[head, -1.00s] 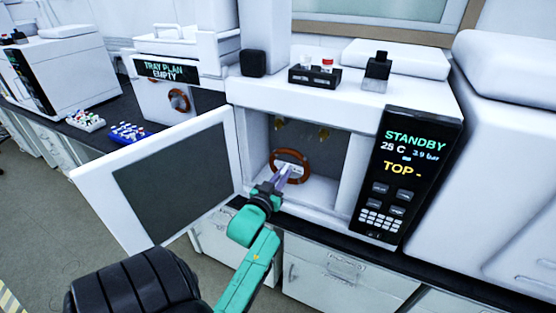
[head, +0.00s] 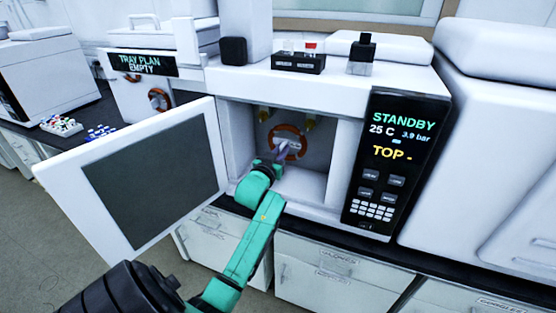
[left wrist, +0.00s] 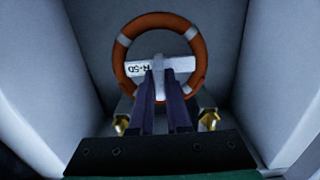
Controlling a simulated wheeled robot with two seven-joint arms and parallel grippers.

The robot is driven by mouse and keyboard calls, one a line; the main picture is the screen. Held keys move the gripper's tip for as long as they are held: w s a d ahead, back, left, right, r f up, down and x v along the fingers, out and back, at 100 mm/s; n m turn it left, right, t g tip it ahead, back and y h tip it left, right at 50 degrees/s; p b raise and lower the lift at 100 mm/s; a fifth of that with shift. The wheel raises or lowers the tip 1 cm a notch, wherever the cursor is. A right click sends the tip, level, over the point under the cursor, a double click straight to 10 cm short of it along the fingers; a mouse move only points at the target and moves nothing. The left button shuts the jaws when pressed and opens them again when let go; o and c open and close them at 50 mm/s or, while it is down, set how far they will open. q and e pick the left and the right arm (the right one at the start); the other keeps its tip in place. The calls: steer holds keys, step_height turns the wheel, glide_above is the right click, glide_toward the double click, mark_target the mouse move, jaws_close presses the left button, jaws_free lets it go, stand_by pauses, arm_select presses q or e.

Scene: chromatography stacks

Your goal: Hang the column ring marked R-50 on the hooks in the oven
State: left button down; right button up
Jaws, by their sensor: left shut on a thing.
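The orange column ring (head: 289,128) is upright inside the oven chamber (head: 327,187). The left wrist view shows the ring (left wrist: 119,60) with a white crossbar (left wrist: 160,66) marked R-50. My left gripper (head: 283,152) reaches in from the front and is shut on that crossbar. My right gripper is out of view.
The oven door (head: 150,175) stands open to the left. A control panel (head: 393,165) reading STANDBY, 25 C and TOP is right of the opening. Another orange ring (head: 159,99) is at the left.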

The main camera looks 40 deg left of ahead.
mark_target(288, 141)
arm_select(q)
steer(key=b+x, duration=0.1)
steer(key=x, duration=0.2)
steer(key=shift+w+a, duration=0.15)
steer(key=shift+w, duration=0.1)
steer(key=shift+b+x, duration=0.6)
steer(key=shift+x, duration=0.2)
steer(key=shift+w+a+r, duration=0.1)
steer(key=shift+w+a, duration=0.1)
steer(key=shift+w, duration=0.4)
steer(key=shift+s+d, duration=0.1)
steer(key=shift+s, duration=0.1)
steer(key=shift+f+b, duration=0.35)
steer(key=shift+f, duration=0.4)
